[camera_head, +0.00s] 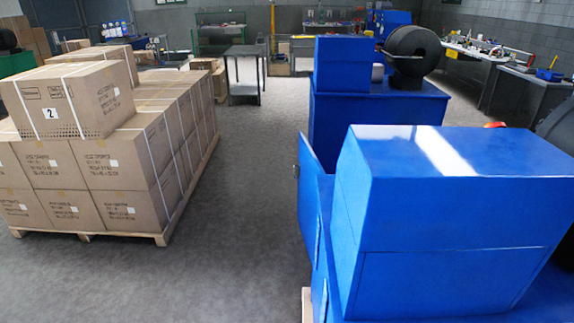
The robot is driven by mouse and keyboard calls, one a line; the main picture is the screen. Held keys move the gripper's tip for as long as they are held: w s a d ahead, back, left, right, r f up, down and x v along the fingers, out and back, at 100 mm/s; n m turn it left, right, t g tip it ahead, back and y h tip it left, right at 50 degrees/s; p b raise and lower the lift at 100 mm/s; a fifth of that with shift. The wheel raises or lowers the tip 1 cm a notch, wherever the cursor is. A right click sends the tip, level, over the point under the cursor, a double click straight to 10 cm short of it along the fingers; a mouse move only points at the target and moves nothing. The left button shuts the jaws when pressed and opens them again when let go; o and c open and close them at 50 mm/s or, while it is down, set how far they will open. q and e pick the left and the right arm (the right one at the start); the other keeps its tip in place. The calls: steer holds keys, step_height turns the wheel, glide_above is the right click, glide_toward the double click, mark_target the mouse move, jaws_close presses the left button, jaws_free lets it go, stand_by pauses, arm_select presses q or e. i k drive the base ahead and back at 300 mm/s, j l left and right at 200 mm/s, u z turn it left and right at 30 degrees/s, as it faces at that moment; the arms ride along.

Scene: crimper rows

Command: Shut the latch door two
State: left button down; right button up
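A large blue machine (430,220) stands close at the right. At its left side a blue door panel (309,185) stands out from the body, ajar, with a small dark mark on its upper part. I see no number on this door, so I cannot tell if it is door two. The latch is too small or hidden to make out. Neither of my grippers is in view.
A second blue machine (370,115) with a black drum (412,50) stands behind. At left, cardboard boxes (112,165), one labelled 2, are stacked on a wooden pallet (160,238). Grey floor (245,190) between is clear. A metal table (243,62) stands farther back.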

mark_target(310, 166)
steer(key=i+j+z, duration=0.15)
steer(key=j+z, duration=0.25)
steer(key=j, duration=0.5)
steer(key=j+z, duration=0.4)
steer(key=j, duration=0.45)
steer(key=i+j+z, duration=0.4)
steer(key=j, duration=0.25)
steer(key=i+j+z, duration=0.35)
steer(key=j, duration=0.4)
steer(key=i+j+z, duration=0.2)
steer(key=j, duration=0.2)
